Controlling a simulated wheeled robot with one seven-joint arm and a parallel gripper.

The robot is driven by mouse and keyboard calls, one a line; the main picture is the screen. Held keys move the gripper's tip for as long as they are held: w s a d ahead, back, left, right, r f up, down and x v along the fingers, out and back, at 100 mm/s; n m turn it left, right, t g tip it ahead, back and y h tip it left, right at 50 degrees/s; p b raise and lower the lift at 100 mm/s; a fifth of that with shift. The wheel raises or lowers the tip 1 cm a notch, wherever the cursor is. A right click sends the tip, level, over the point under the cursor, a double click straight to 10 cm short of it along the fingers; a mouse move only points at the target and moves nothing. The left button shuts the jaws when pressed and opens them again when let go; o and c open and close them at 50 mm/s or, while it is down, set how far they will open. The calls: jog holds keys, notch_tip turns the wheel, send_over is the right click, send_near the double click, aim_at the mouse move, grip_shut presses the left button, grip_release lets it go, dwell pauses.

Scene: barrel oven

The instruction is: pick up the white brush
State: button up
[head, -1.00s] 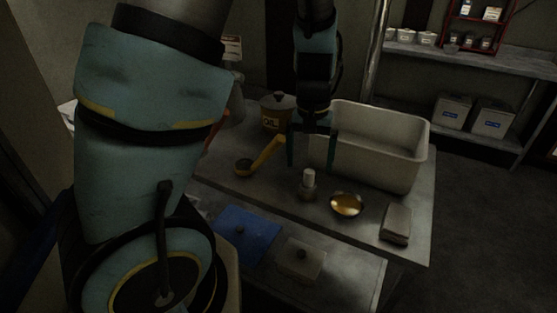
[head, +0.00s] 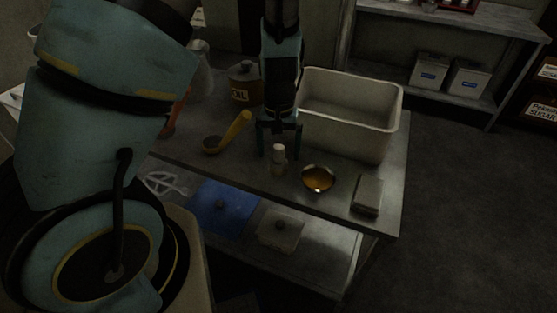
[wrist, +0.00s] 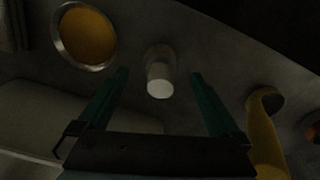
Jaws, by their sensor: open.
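The white brush (head: 279,158) stands upright near the front edge of the grey metal table (head: 232,172). It has a white top and a duller lower part. In the wrist view the brush (wrist: 159,76) shows end-on, centred between the fingers. My gripper (head: 279,153) points down at it with its two teal fingers apart. In the wrist view my gripper (wrist: 160,73) is open, with one finger on each side of the brush and a gap on both sides. I cannot tell how far down the brush the fingertips reach.
A metal bowl of amber liquid (head: 318,179) stands right of the brush, and a grey block (head: 367,194) farther right. A yellow-handled ladle (head: 238,127) lies to the left. A large pale bin (head: 386,141) and an oil pot (head: 244,80) stand behind.

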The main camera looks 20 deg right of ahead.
jog(key=shift+f, duration=1.45)
jog(key=shift+c, duration=0.2)
jog(key=c, duration=1.4)
notch_tip(320, 180, up, 10)
jog(key=shift+r, duration=0.1)
jog(key=shift+c, duration=0.2)
